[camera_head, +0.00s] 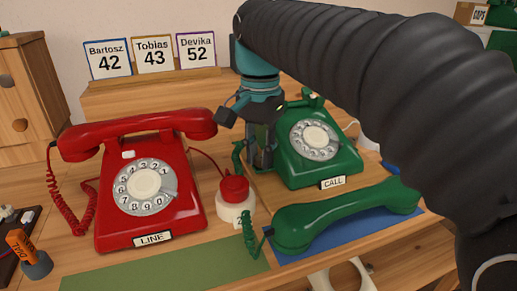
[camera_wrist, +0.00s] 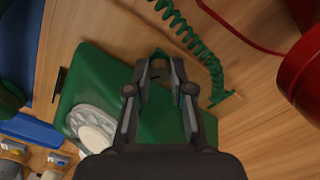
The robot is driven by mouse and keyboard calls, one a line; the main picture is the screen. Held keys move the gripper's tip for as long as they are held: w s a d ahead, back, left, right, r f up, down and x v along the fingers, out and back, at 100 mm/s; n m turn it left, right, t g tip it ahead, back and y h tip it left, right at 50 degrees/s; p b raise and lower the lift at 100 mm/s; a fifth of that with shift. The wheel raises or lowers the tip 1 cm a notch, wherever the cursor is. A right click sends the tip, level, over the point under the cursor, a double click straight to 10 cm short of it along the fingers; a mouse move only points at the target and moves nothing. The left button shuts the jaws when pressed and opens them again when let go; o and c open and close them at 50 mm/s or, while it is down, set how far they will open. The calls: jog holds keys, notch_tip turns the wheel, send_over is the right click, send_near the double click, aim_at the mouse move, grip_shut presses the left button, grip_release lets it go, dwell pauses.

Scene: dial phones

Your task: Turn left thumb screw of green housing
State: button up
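The green phone housing (camera_head: 292,169), with a dial (camera_head: 315,140) and a "CALL" label, stands right of centre. It also shows in the wrist view (camera_wrist: 85,75), seen from above. My gripper (camera_head: 262,158) points down at the left side of the housing. In the wrist view its two fingertips (camera_wrist: 160,66) are apart, at the housing's edge, with a small green piece (camera_wrist: 158,54) between them. I cannot tell if this piece is the left thumb screw, or if the fingers press on it. In the head view my gripper hides this spot.
A red phone (camera_head: 105,222) stands at left, and a red button on a white base (camera_head: 234,211) in the middle. The green handset (camera_head: 340,216) lies on a blue mat (camera_head: 345,236) in front. The green coiled cord (camera_wrist: 190,40) runs close to my fingertips.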

aim_at(259, 157)
jog(key=o, duration=0.4)
jog(key=shift+r, duration=0.15)
jog(key=shift+r, duration=3.85)
